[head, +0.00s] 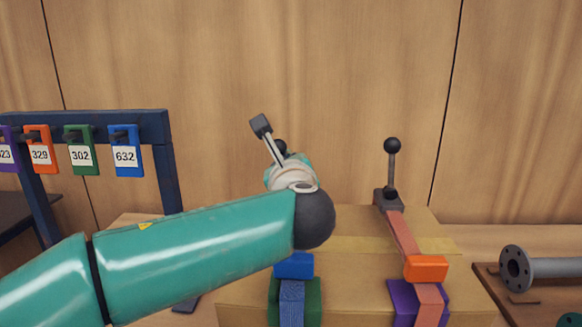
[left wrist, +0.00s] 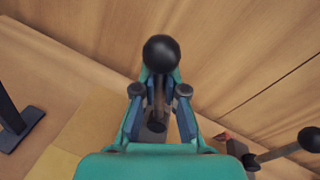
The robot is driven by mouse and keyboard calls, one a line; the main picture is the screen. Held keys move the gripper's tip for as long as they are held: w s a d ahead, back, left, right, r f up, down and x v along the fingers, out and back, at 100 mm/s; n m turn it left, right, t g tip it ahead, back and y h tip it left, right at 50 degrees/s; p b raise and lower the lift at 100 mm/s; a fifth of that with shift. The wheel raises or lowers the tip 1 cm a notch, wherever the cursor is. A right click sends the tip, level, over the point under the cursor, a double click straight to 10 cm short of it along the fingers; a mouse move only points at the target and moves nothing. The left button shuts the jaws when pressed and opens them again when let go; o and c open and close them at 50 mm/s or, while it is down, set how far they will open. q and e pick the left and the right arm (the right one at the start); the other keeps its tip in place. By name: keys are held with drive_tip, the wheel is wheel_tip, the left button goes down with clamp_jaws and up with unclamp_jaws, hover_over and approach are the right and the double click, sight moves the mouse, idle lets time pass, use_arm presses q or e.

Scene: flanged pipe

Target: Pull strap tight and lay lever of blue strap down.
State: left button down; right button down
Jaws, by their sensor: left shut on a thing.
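The blue strap (head: 292,305) runs up over the cardboard-coloured box, with a blue block (head: 294,266) on it and green pieces on both sides. Its lever ends in a black ball knob (head: 281,147), which also shows in the left wrist view (left wrist: 161,53). My left gripper (head: 287,166) is shut on this lever just below the knob; in the left wrist view its fingers (left wrist: 159,92) sit on both sides of the rod. The lever stands up; its base and the upper strap are hidden behind my arm. My right gripper is in neither view.
To the right, a second lever (head: 392,165) stands upright on a red strap (head: 402,237) with an orange block (head: 426,268). A flanged pipe (head: 550,268) lies at the far right. A dark rack (head: 168,170) with numbered tags stands left. A wooden wall is behind.

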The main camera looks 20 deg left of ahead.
use_arm(q)
drive_tip(key=shift+s+a+f+n, duration=0.1)
drive_tip(key=shift+a+f+n, duration=0.15)
drive_tip(key=shift+n, duration=0.25)
drive_tip(key=shift+a, duration=0.1)
drive_tip(key=c, duration=1.2)
unclamp_jaws()
drive_tip(key=shift+r, duration=0.1)
drive_tip(key=v, duration=1.2)
drive_tip(key=shift+s, duration=0.1)
drive_tip(key=shift+c, duration=0.3)
